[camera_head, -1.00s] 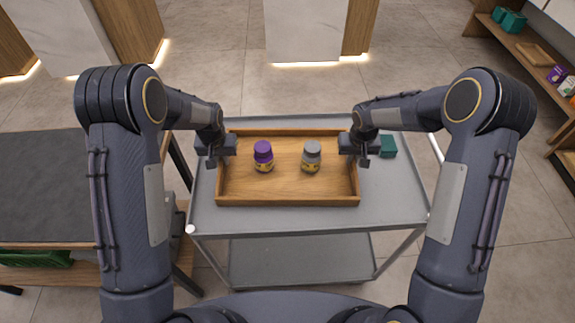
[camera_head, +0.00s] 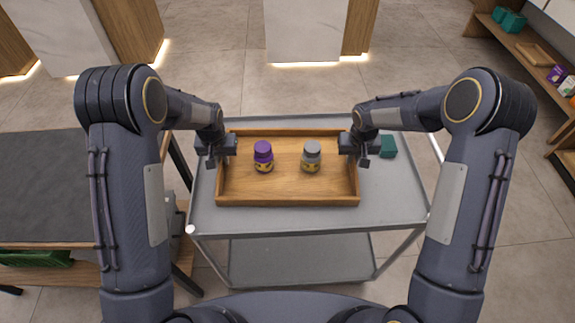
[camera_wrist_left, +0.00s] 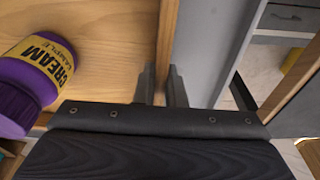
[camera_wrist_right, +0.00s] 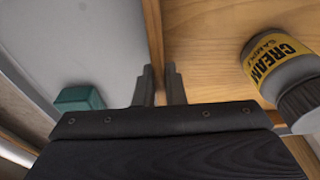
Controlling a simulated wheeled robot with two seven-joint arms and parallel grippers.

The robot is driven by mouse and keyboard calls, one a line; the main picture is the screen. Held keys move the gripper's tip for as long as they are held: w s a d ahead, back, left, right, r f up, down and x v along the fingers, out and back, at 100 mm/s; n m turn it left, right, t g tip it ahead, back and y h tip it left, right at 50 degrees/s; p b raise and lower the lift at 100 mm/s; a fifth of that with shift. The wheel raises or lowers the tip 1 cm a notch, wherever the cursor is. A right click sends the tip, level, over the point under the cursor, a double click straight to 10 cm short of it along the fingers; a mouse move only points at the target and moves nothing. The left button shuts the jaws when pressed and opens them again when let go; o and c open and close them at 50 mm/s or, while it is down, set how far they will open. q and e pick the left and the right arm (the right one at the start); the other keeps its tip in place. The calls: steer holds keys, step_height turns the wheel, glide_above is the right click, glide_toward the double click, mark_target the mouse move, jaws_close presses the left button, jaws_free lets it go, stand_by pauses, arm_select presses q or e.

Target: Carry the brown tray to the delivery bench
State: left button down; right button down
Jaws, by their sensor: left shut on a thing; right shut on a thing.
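The brown wooden tray (camera_head: 290,190) rests on the top of a grey metal cart (camera_head: 390,205). A purple-capped cream jar (camera_head: 263,157) and a grey-capped cream jar (camera_head: 311,157) stand upright in it, apart from each other. My left gripper (camera_head: 218,158) is shut on the tray's left wall, which shows between its fingers in the left wrist view (camera_wrist_left: 163,85). My right gripper (camera_head: 358,158) is shut on the tray's right wall, seen between its fingers in the right wrist view (camera_wrist_right: 159,80).
A teal box (camera_head: 388,146) lies on the cart just right of the tray. A dark-topped counter (camera_head: 60,185) stands close to the cart's left. A wooden shelf unit (camera_head: 530,60) with goods is at the far right. Open tiled floor (camera_head: 230,70) lies beyond the cart.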

arm_select(q)
steer(key=shift+r, duration=0.15)
arm_select(e)
steer(key=shift+r, duration=0.15)
